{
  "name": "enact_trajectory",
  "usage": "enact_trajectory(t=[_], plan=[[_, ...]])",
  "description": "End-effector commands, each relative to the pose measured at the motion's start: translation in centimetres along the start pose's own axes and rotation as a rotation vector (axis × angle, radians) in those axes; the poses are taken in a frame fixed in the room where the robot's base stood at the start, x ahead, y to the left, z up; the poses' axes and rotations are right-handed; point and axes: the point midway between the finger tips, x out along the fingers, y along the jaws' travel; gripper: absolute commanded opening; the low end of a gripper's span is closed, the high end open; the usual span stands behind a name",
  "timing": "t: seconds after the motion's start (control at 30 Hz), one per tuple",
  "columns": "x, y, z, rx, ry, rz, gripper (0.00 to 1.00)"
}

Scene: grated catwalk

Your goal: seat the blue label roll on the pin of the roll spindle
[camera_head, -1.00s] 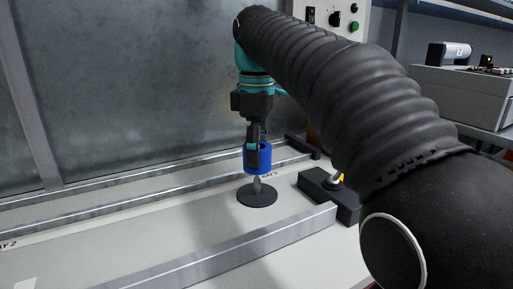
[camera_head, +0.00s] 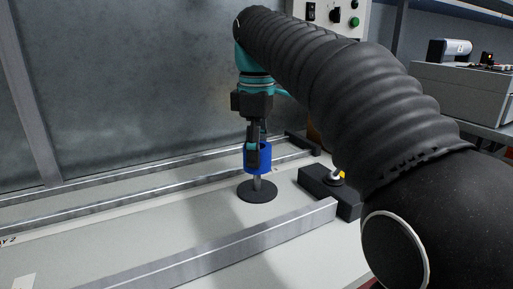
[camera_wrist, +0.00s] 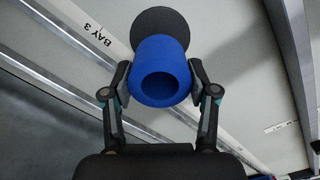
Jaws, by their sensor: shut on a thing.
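The blue label roll (camera_head: 265,158) is an upright hollow cylinder. My gripper (camera_head: 258,150) is shut on it, with one finger showing on its near side. The roll spindle has a round dark base (camera_head: 257,192) on the pale surface and a grey pin (camera_head: 257,182). The roll hangs above the base, with the lower pin showing in the gap. The pin's top is hidden, so I cannot tell if it is inside the bore. In the wrist view, both fingers (camera_wrist: 160,82) clasp the sides of the roll (camera_wrist: 158,52), and the base (camera_wrist: 157,22) shows partly behind it.
Metal rails (camera_head: 225,246) run along the near and far sides of the spindle. A black box with a knob (camera_head: 328,188) stands close at its right. A grey metal wall (camera_head: 140,80) rises behind. The surface left of the spindle is clear.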

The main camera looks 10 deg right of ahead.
Motion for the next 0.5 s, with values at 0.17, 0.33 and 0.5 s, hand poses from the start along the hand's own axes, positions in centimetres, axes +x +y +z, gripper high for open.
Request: enact_trajectory(t=[0.17, 0.33, 0.5], plan=[[0.7, 0.0, 0.0, 0.0, 0.0, 0.0, 0.22], [1.3, 0.0, 0.0, 0.0, 0.0, 0.0, 0.22], [1.9, 0.0, 0.0, 0.0, 0.0, 0.0, 0.22]])
